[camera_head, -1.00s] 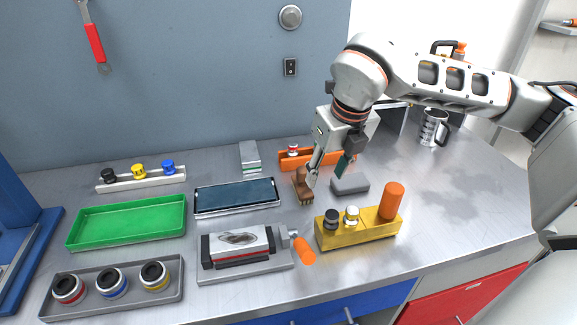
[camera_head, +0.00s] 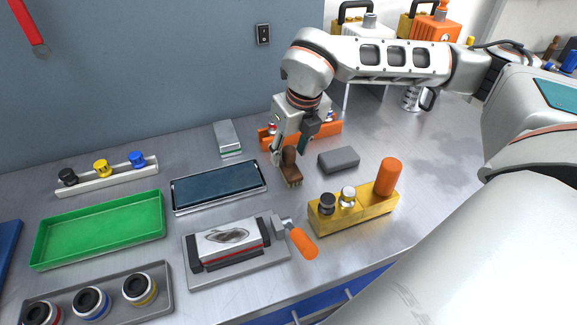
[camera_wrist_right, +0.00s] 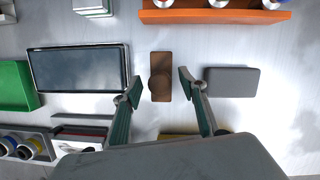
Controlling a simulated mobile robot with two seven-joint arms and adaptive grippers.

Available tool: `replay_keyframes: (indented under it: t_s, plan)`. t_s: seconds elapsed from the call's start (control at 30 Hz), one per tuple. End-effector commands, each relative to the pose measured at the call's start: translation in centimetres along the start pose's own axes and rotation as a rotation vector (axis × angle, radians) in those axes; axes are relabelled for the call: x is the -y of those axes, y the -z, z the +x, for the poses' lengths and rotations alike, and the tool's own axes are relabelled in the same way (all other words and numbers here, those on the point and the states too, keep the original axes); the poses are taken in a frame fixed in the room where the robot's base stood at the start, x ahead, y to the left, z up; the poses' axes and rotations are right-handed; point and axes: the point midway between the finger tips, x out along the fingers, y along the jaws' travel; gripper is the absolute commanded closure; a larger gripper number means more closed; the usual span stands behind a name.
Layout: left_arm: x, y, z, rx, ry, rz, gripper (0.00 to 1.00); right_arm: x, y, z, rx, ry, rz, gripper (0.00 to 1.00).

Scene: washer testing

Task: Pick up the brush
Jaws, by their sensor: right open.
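The brush (camera_head: 291,172) is a small brown block with a rounded knob on top and bristles below, standing on the metal bench. In the right wrist view the brush (camera_wrist_right: 160,76) lies between the two green-padded fingers. My right gripper (camera_head: 289,152) is open above the brush, with a finger on each side of its knob. In the right wrist view my right gripper (camera_wrist_right: 159,85) shows clear gaps between both fingers and the brush. My left gripper is not in view.
A grey block (camera_head: 339,160) sits close right of the brush and a dark-topped tray (camera_head: 183,207) to its left. An orange rack (camera_head: 327,132) stands behind. In front are a yellow holder (camera_head: 322,220) and a vise with an orange handle (camera_head: 302,243).

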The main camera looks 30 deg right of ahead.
Motion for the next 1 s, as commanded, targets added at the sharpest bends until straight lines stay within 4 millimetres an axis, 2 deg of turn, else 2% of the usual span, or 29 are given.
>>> replay_keyframes:
  t_s: [0.1,0.3,0.33,0.4,0.5,0.83,1.0]
  plan:
    - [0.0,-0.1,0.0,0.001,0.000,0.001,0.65,0.0,0.0,0.7,0.001,0.000,0.000,0.58]
    - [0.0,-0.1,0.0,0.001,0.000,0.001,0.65,0.0,0.0,0.8,0.001,0.000,-0.001,0.58]
    - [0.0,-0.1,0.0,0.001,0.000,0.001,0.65,0.0,0.0,0.8,0.001,0.000,-0.001,0.61]
    - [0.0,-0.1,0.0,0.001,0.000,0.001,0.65,0.0,0.0,0.7,0.001,0.000,-0.001,0.79]
    - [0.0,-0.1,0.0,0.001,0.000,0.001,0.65,0.0,0.0,0.7,0.001,0.000,-0.001,1.00]
    - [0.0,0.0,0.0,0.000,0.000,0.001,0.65,0.0,-0.1,0.6,0.002,0.000,-0.001,1.00]
    - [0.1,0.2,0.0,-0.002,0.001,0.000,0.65,0.0,-0.4,-0.3,0.003,-0.001,0.000,1.00]
